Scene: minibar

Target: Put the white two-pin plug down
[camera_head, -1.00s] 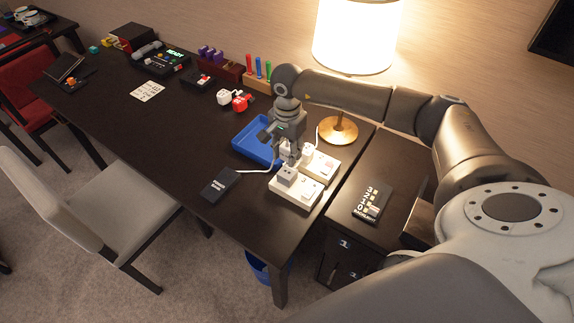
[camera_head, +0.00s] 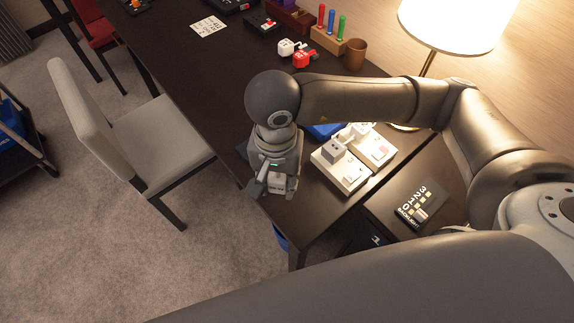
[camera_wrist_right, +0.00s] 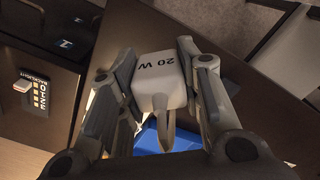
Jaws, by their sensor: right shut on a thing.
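The white two-pin plug (camera_head: 276,182), a boxy white block, is between the fingers of my right gripper (camera_head: 271,190). The right wrist view shows the plug (camera_wrist_right: 160,72) with "20 W" on its face, held between the two fingers of the gripper (camera_wrist_right: 156,78). In the head view the gripper points down over the near end of the dark table (camera_head: 222,95), left of the white socket blocks. I cannot tell the exact height of the plug above the table. My left gripper is not in view.
White socket blocks (camera_head: 353,178) sit right of the gripper, with a blue tray (camera_head: 322,130) partly hidden behind my arm. A white and a red plug (camera_head: 303,60) lie further back. A backlight panel (camera_head: 420,204) is at right. A chair (camera_head: 160,135) stands left.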

